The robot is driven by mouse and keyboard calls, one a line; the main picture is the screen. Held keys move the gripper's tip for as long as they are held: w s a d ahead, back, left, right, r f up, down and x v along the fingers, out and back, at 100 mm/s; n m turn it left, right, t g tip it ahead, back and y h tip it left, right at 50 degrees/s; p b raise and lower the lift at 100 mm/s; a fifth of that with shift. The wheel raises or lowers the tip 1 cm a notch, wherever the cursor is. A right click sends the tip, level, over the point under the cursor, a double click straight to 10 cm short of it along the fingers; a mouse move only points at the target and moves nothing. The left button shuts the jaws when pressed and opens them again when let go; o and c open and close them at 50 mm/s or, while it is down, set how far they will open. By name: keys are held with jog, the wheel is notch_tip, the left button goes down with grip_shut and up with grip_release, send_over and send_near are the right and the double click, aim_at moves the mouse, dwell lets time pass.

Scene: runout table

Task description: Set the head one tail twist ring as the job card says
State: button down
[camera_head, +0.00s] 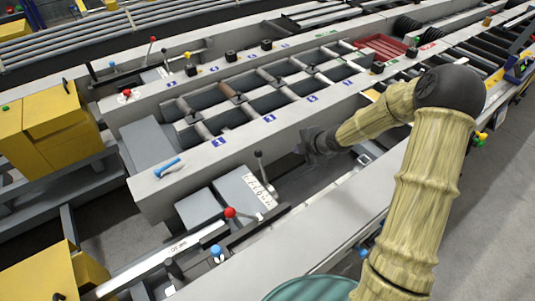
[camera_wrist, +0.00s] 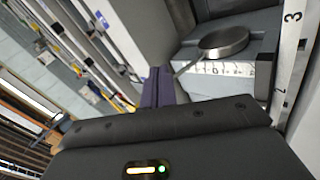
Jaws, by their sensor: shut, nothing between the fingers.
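A white scale with black numerals (camera_head: 258,190) lies on the grey housing beside a black-knobbed lever (camera_head: 259,156) in the head view. In the wrist view a numbered white scale (camera_wrist: 228,70) runs below a round grey metal knob (camera_wrist: 224,40) with a thin stem. I cannot tell for certain which part is the head one tail twist ring. My gripper (camera_head: 308,150) is just right of the black-knobbed lever in the head view, apart from it. Its dark purple fingers (camera_wrist: 158,86) show in the wrist view, shut and empty, left of the knob. No job card is readable.
A red-knobbed lever (camera_head: 230,212) and a blue-knobbed lever (camera_head: 215,250) stand in front of the housing. A blue handle (camera_head: 167,168) lies on the bench rail. A red tray (camera_head: 382,48) is at the back. Yellow cabinets (camera_head: 55,125) stand at left.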

jog(key=s+a+r+n+t+y, duration=0.1)
jog(key=s+r+n+y, duration=0.2)
jog(key=s, duration=0.3)
jog(key=shift+s+a+r+n+y, duration=0.15)
jog(key=shift+s+a+n+y, duration=0.2)
jog(key=shift+n, duration=0.15)
jog(key=p, duration=0.2)
send_near(261, 152)
jog(key=x, duration=0.6)
jog(key=shift+a+f, duration=0.15)
jog(key=shift+f, duration=0.25)
jog(key=shift+w, duration=0.1)
jog(key=shift+w+a+f+b, duration=0.2)
jog(key=shift+w+a+b, duration=0.3)
jog(key=shift+w, duration=0.1)
jog(key=shift+s+r, duration=0.1)
